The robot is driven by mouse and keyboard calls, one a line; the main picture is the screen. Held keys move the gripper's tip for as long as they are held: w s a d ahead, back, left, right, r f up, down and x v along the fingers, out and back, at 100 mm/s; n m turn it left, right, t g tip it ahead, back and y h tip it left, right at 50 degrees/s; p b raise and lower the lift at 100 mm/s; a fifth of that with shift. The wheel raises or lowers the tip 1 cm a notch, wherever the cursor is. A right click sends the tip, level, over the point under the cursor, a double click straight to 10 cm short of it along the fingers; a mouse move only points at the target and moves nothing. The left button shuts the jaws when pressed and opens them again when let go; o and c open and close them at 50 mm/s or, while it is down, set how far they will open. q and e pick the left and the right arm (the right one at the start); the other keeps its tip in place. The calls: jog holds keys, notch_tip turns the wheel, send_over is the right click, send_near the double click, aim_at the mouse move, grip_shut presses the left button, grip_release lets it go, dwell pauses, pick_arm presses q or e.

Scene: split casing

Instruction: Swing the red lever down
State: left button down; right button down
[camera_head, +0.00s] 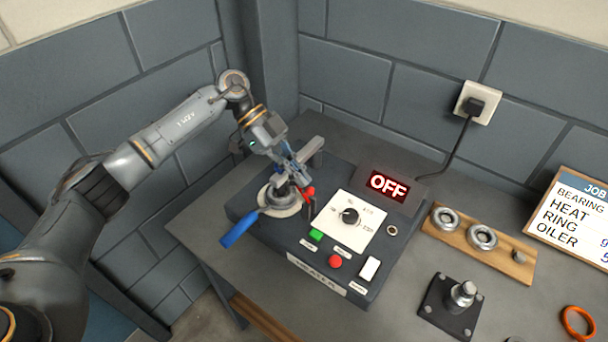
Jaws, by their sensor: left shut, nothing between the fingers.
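The gripper partly hides the lever's surroundings. A blue handle (240,229) sticks out to the lower left from a round metal base (281,200). My right gripper is out of view.
The box carries an OFF display (388,184), a dial (349,216), a green button (316,235), a red button (335,261) and a white switch (370,268). A wooden board with rings (507,262) and a black-based post (462,293) stand to the right.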

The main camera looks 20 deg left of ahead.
pick_arm(q)
jog(key=shift+w+a+f+h, duration=0.1)
jog(key=shift+a+h, duration=0.15)
jog(key=shift+h, duration=0.05)
jog(key=shift+a+f, duration=0.2)
jog(key=shift+a, duration=0.1)
jog(key=shift+f, duration=0.1)
dwell(0.3)
